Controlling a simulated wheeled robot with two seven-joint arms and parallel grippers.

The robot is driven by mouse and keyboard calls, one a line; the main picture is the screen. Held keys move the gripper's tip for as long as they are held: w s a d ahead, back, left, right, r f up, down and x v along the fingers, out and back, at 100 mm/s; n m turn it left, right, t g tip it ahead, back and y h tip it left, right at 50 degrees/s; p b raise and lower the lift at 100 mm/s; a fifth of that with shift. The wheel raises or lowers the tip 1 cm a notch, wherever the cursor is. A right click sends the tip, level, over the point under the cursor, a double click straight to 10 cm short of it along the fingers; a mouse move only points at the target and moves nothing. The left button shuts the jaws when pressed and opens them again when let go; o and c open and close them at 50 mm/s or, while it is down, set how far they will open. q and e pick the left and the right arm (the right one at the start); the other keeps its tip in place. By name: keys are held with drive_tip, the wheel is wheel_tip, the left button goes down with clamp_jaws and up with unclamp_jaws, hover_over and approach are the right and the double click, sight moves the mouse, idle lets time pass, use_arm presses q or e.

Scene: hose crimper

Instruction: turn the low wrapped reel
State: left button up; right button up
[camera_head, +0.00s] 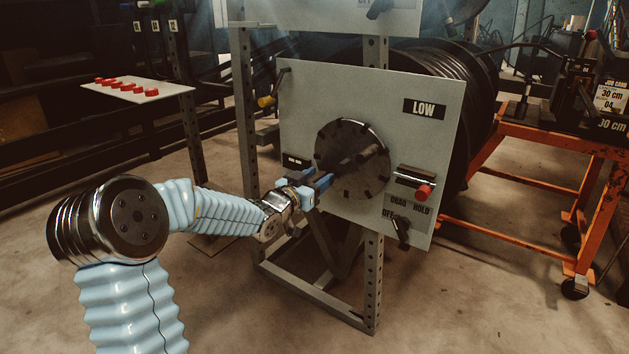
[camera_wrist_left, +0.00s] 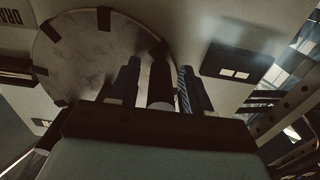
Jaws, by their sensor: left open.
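The LOW reel's grey panel (camera_head: 300,95) stands upright on a metal frame, marked by a LOW label (camera_head: 424,109). A round metal disc (camera_head: 366,180) with dark marks around its rim sits on it; the disc also shows in the left wrist view (camera_wrist_left: 85,60). The black wound reel (camera_head: 450,75) is behind the panel, partly hidden. My left gripper (camera_head: 322,186) is open in front of the disc's lower left part. In the left wrist view a dark rounded bar (camera_wrist_left: 160,80) shows between its fingers; contact cannot be told. My right gripper is not in view.
A red-tipped lever (camera_head: 424,191) by DRAG and HOLD labels and a dark switch (camera_head: 401,230) are on the panel's right side. An orange cart (camera_head: 540,137) stands at the right. A small table (camera_head: 150,95) with red pieces is at the left. The floor in front is clear.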

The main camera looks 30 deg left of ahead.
use_arm(q)
drive_tip(key=s+a+p, duration=0.1)
drive_tip(key=s, duration=1.2)
drive_tip(key=shift+s, duration=0.4)
